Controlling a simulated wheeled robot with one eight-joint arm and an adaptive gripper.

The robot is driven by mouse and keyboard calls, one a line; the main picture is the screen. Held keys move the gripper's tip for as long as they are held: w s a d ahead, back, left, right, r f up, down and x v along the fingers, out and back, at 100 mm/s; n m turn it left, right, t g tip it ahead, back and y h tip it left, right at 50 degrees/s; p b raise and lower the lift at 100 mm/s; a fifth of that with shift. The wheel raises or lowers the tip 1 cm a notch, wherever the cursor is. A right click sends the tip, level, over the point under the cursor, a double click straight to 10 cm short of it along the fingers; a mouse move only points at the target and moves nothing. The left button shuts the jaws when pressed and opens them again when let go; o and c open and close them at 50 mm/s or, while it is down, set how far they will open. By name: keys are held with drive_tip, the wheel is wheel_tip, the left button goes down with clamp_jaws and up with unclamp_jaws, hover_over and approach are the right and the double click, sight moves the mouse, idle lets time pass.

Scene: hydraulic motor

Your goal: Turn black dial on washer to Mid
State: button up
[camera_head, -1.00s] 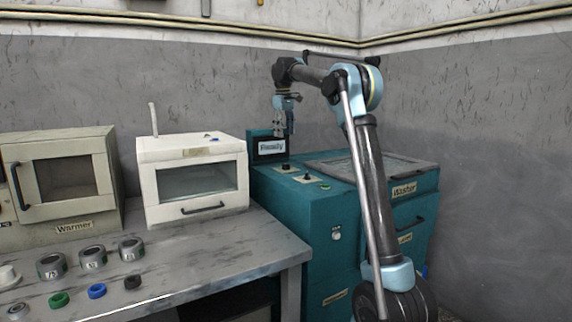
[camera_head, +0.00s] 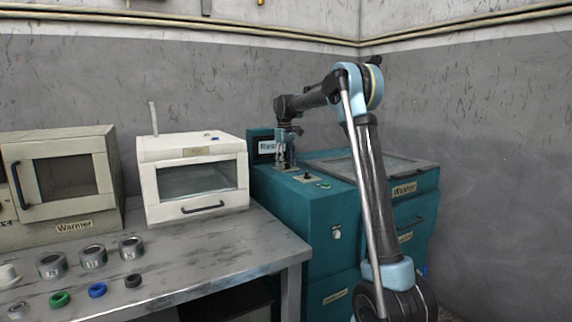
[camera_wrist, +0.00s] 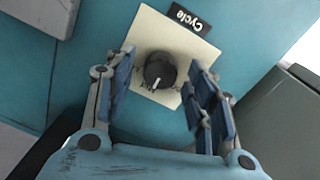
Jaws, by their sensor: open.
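The teal washer (camera_head: 315,222) stands right of the bench, with a small display at its back left. In the wrist view, a black dial (camera_wrist: 160,70) with a white pointer line sits on a cream plate (camera_wrist: 190,42) labelled "Cycle". The pointer aims toward the bottom of the picture; the small markings by it are too fine to read. My gripper (camera_wrist: 162,88) is open, its blue-padded fingers on either side of the dial and apart from it. In the head view, my gripper (camera_head: 286,166) is low over the washer's top and hides this dial.
A second dial (camera_head: 307,178) on a cream plate and a green button (camera_head: 324,185) lie to the right on the washer top. A white oven (camera_head: 192,180) stands on the bench to the left. A grey lid (camera_head: 375,166) covers the washer's right part.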

drive_tip(key=shift+f, duration=0.1)
drive_tip(key=c, duration=1.1)
drive_tip(key=shift+o, duration=0.2)
drive_tip(key=shift+m, duration=0.5)
drive_tip(key=o, duration=1.1)
drive_tip(key=shift+c, duration=0.2)
